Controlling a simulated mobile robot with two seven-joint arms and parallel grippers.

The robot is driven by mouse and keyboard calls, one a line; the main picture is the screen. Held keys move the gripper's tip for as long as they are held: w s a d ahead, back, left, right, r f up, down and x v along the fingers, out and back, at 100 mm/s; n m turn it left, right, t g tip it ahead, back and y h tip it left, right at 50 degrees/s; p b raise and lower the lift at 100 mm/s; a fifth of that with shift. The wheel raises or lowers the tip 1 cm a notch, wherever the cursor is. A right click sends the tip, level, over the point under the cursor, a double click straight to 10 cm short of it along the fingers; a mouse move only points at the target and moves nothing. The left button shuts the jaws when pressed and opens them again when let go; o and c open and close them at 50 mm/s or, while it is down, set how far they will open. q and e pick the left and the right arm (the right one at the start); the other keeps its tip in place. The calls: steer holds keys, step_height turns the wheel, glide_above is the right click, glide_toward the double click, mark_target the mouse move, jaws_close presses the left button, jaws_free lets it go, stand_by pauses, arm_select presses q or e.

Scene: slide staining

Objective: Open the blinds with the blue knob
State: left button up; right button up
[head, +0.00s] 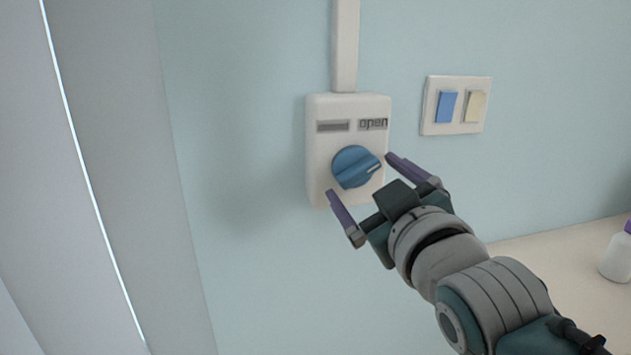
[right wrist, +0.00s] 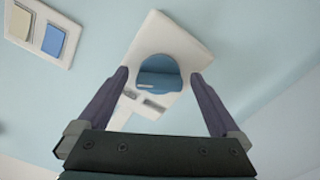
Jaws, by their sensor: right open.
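The blue knob (head: 355,167) is round with a raised grip and sits on a white wall box (head: 320,150). The box has two labels above the knob; the right one (head: 373,124) reads "open". The knob's pale mark points to the right and slightly up. My right gripper (head: 360,178) is open, with its fingertips to either side of the knob in the picture. In the right wrist view the knob (right wrist: 159,75) shows between the open fingers (right wrist: 160,82), and I see no finger touching it. The blinds (head: 110,150) are tall pale vertical slats at the left. My left gripper is not in view.
A wall plate (head: 460,128) with a blue and a cream switch is right of the box; it also shows in the right wrist view (right wrist: 24,32). A white conduit (head: 345,45) runs up from the box. A bottle (head: 617,255) stands on a counter (head: 570,255) at the right.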

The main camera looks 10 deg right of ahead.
steer(key=shift+s, duration=0.1)
steer(key=s, duration=0.9)
steer(key=shift+s+d, duration=0.15)
steer(key=shift+s, duration=0.2)
steer(key=s+d+f+m+g+p, duration=0.1)
steer(key=s+f+m+g, duration=0.1)
steer(key=s+f+g, duration=0.65)
steer(key=s+d+f+m+g+p, duration=0.15)
steer(key=s+g, duration=0.45)
steer(key=s, duration=0.7)
step_height(320, 180, up, 38)
steer(key=p, duration=3.7)
steer(key=shift+s+d+m, duration=0.15)
steer(key=shift+s+m, duration=0.2)
steer(key=shift+s, duration=0.05)
steer(key=shift+f, duration=0.15)
